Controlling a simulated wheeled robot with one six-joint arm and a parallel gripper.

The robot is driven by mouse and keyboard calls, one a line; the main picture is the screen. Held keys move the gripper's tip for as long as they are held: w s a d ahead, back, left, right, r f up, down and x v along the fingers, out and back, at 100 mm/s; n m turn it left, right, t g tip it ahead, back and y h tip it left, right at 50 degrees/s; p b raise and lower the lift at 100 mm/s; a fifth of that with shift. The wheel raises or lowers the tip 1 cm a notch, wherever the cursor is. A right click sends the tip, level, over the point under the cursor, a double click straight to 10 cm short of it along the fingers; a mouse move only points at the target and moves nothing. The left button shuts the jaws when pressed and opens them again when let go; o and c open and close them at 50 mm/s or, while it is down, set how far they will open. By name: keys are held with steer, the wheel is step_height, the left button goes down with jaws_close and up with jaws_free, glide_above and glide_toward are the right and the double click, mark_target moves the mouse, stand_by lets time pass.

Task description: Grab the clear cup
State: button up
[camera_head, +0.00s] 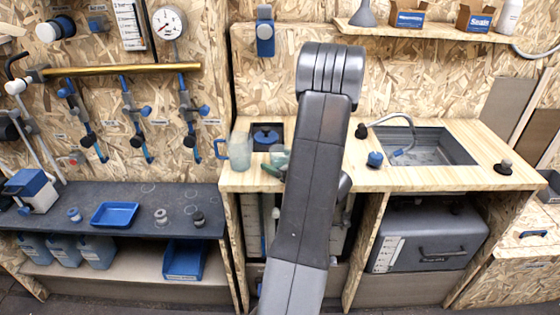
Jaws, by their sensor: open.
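A clear cup (240,149) with a blue handle on its left side stands on the wooden counter (233,180), near its left end. A second translucent, greenish vessel (279,156) stands to its right, partly hidden by my arm. My gripper (273,171) is mostly hidden behind my grey arm. The gripper is open and apart from the clear cup. Whether it touches the greenish vessel cannot be told.
A sink (432,149) with a hose and a blue knob (375,159) lie to the right. A lower dark bench (140,192) with a blue tray (115,214) is at left.

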steer(key=c, duration=1.1)
steer(key=shift+r, duration=0.1)
